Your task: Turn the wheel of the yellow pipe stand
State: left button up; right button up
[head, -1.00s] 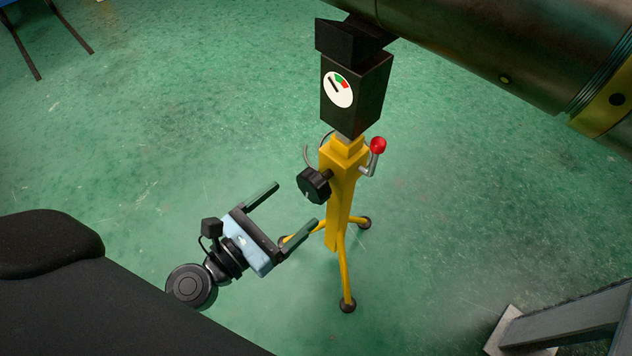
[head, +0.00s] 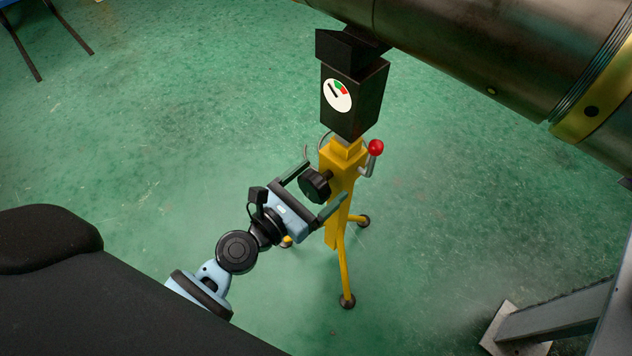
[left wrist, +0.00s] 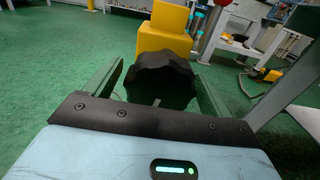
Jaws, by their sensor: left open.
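The yellow pipe stand (head: 341,200) stands upright on tripod legs, with a black head and a round dial on top. Its black wheel (head: 315,185) sticks out on the side toward my left gripper. My left gripper (head: 318,181) is open, with one finger on each side of the wheel. In the left wrist view the wheel (left wrist: 160,80) sits between the two green fingers, with gaps seeming to show at both sides. The yellow post (left wrist: 163,38) is behind it. My right gripper is not in view.
A red-knobbed lever (head: 375,148) is on the stand's far side. A large dark pipe (head: 450,50) lies above the stand's head. A grey metal frame (head: 560,318) stands at lower right. Green floor around the stand is clear.

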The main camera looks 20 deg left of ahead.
pick_arm(q)
jog(key=shift+c, duration=0.4)
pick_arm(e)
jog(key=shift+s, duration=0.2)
pick_arm(q)
jog(key=shift+c, duration=1.3)
jog(key=c, duration=0.6)
jog(key=shift+c, duration=0.2)
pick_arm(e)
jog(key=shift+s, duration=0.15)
pick_arm(q)
jog(key=shift+m, duration=0.4)
